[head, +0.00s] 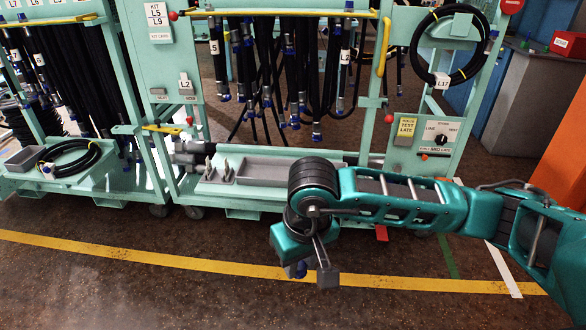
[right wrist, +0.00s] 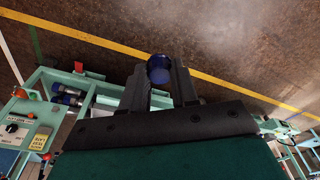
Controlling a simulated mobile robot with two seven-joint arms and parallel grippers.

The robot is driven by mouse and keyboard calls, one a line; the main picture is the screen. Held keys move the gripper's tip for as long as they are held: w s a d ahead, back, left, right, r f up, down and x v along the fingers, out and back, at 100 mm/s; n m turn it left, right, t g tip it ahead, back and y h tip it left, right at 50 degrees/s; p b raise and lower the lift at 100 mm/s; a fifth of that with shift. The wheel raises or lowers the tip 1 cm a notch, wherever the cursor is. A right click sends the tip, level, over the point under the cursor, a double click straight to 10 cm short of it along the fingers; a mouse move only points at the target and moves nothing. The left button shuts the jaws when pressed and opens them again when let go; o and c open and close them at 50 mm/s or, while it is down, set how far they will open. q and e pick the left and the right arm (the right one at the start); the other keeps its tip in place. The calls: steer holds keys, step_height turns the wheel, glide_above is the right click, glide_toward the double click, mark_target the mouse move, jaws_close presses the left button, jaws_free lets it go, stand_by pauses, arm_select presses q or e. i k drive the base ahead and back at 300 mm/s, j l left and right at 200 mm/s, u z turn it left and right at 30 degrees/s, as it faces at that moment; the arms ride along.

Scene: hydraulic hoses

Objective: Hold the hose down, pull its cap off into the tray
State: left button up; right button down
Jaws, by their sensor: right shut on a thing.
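My right gripper (head: 308,272) hangs over the floor in front of the cart. In the right wrist view the gripper (right wrist: 160,80) is shut on a round blue cap (right wrist: 159,68) at its fingertips. The cap also shows partly in the head view (head: 292,270). No hose is visible running from it. A shallow grey tray (head: 262,180) lies on the cart's low ledge behind my right arm, which hides its right part. Several black hoses (head: 262,70) with blue-capped ends hang in the cart; I cannot tell which one is the task's. My left gripper is not in view.
The teal cart (head: 165,80) carries labels and a yellow bar. Two small grey upright pieces (head: 225,170) stand left of the tray. The floor before the yellow line (head: 130,254) is clear.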

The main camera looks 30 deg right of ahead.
mark_target(214, 49)
steer(key=i+l, duration=0.7)
steer(key=i, duration=0.15)
steer(key=i+l, duration=0.75)
steer(key=i, duration=0.15)
